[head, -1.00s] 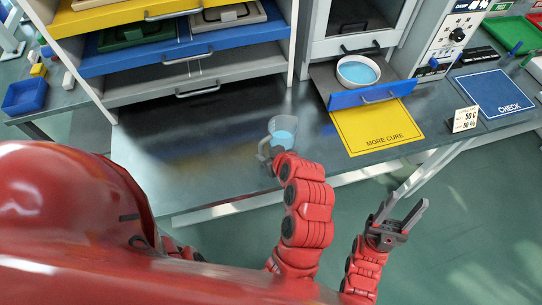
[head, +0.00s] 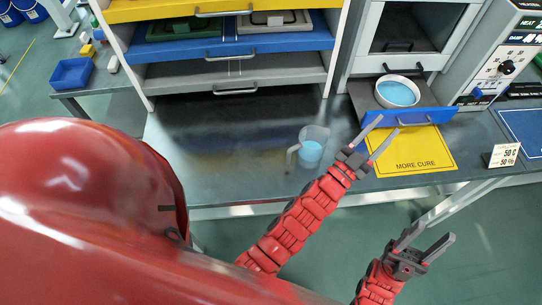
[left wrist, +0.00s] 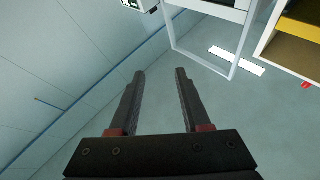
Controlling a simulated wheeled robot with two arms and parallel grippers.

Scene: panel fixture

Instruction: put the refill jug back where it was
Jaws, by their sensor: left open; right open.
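The refill jug (head: 314,146) is a clear jug with blue liquid. It stands upright on the dark grey bench top, its handle on the left side. My left gripper (head: 388,125) is open, just right of the jug and apart from it, over the bench near the yellow mat's left edge. The left wrist view shows its two fingers (left wrist: 157,98) apart with nothing between them. My right gripper (head: 435,231) is open and empty, in front of the bench edge over the floor.
A white bowl of blue liquid (head: 397,92) sits on a pulled-out tray with a blue front (head: 410,118). A yellow MORE CURE mat (head: 425,155) and a small sign (head: 504,155) lie to the right. Drawers (head: 235,73) stand behind. The bench left of the jug is clear.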

